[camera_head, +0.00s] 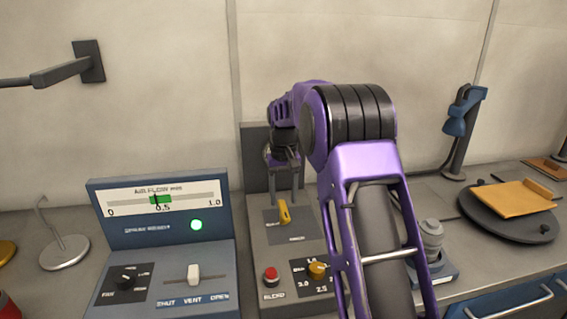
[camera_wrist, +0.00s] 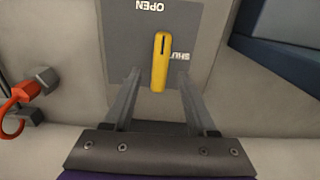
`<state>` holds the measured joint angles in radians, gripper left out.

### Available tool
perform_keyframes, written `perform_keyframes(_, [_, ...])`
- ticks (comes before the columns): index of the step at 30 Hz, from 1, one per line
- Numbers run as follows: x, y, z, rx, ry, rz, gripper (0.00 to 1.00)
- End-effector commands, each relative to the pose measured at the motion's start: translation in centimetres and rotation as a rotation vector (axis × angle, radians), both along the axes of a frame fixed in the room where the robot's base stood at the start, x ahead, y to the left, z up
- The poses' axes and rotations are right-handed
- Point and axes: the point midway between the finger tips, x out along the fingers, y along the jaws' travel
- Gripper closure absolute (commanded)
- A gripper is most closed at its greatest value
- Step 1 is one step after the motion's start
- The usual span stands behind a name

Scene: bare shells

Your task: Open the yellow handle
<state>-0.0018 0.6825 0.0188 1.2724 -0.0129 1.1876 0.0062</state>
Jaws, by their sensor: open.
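The yellow handle (camera_head: 284,212) is a small lever on a dark plate (camera_head: 302,238) on top of the grey control box. In the wrist view the yellow handle (camera_wrist: 160,62) points along the gap between my fingers, with "OPEN" at the plate's top edge and "SHUT" to its right, partly covered by the handle. My gripper (camera_head: 287,195) hangs just above and behind the handle in the head view. In the wrist view my gripper (camera_wrist: 158,82) is open, one finger on each side of the handle's near end, apparently not touching it. My purple arm covers part of the box's right side.
A red button (camera_head: 271,275) and a yellow knob (camera_head: 318,269) sit on the same box, in front of the handle. A blue airflow panel (camera_head: 160,245) stands to the left. A grey fitting (camera_head: 431,240) and a round dark plate (camera_head: 482,222) are to the right. The wall is behind.

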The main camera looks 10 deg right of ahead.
Motion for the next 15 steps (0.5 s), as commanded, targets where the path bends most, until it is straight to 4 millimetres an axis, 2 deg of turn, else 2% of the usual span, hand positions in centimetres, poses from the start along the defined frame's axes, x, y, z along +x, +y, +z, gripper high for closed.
perform_keyframes(1, [0.1,0.0,1.4,0.000,-0.007,0.000,0.43])
perform_keyframes(9, [0.1,0.0,8.1,0.000,-0.007,0.001,0.43])
perform_keyframes(15, [0.1,0.0,12.1,0.000,-0.004,0.001,0.43])
